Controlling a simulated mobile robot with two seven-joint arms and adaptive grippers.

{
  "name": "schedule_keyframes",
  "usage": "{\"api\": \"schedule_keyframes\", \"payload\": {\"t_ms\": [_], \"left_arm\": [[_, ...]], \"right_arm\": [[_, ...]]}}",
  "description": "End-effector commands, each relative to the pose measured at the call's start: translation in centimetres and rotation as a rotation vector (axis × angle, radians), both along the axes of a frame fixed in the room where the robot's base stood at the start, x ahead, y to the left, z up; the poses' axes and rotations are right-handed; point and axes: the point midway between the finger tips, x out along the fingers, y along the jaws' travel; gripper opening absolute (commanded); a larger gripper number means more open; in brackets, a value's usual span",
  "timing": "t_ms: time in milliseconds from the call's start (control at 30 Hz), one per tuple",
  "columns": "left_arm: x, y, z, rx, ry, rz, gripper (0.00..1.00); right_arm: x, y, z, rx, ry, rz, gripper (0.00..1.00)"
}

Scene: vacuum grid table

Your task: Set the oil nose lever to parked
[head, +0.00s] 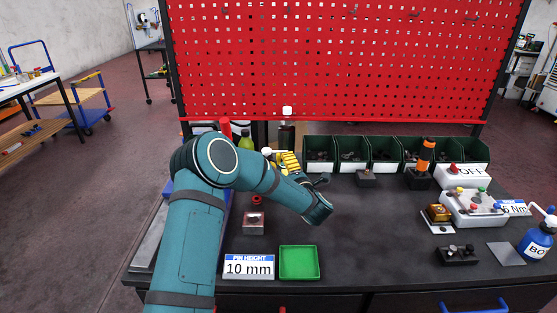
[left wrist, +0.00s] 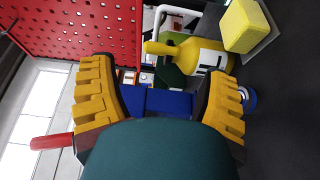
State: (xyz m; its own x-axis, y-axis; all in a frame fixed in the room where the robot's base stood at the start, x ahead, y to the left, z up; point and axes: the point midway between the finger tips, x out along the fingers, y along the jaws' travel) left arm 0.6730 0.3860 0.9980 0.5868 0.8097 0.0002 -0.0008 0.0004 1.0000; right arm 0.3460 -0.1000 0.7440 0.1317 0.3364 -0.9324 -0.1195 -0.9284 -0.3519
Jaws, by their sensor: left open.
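My left gripper (head: 286,161) shows its yellow finger pads behind my teal arm in the head view. In the left wrist view the gripper (left wrist: 160,78) is open, with its two yellow-padded fingers wide apart and nothing held. A yellow bottle (left wrist: 190,54) with a pale label lies across the picture beyond the fingers. A yellow-green bottle top (head: 246,140) shows behind my arm in the head view. A dark upright piece with a white knob (head: 287,111) stands at the back, just beyond the gripper. I cannot tell which part is the oil nose lever; my arm hides part of this area.
Green bins (head: 385,152) line the back below a red pegboard (head: 340,60). A green tray (head: 299,262) and a "10 mm" sign (head: 249,267) are at the front. A button box (head: 473,207) and blue bottle (head: 537,238) stand right. The table's middle (head: 375,235) is clear.

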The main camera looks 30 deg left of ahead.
Motion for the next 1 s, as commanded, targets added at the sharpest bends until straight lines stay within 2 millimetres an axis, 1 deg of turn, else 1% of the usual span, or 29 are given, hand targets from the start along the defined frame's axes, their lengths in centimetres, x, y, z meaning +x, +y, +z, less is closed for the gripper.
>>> {"api": "schedule_keyframes", "payload": {"t_ms": [33,100,333,500,767,800,867,900,967,1000], "left_arm": [[0.5,0.9,0.0,0.001,-0.001,0.003,0.76],[1.3,1.9,-0.1,-0.001,-0.001,0.003,0.76],[3.2,4.4,0.0,-0.001,-0.001,0.001,0.76],[3.7,5.1,0.0,0.001,0.001,-0.001,0.76],[3.8,5.2,0.0,0.0,0.001,-0.002,0.76],[3.8,5.2,0.0,0.001,0.001,-0.001,0.73],[3.8,5.2,0.0,0.001,0.001,-0.001,0.52],[3.8,5.2,0.0,0.001,0.001,-0.001,0.38],[3.8,5.2,0.0,0.001,0.001,-0.001,0.17],[3.8,5.2,0.0,0.001,0.001,-0.001,0.03]], "right_arm": [[0.0,0.0,-0.1,0.0,0.0,0.0,0.47],[0.0,0.0,-0.2,0.0,-0.001,0.0,0.47],[0.1,0.0,-0.3,0.0,-0.002,0.0,0.47],[0.1,0.0,-0.3,0.0,-0.002,0.0,0.47],[0.1,0.0,-0.3,0.0,-0.002,0.0,0.47],[0.1,0.0,-0.3,0.0,-0.002,0.0,0.47],[0.1,0.0,-0.3,0.0,-0.002,0.0,0.47],[0.1,0.0,-0.3,0.0,-0.002,0.0,0.47],[0.1,0.0,-0.3,0.0,-0.002,0.0,0.47],[0.1,0.0,-0.3,0.0,-0.002,0.0,0.47]]}}
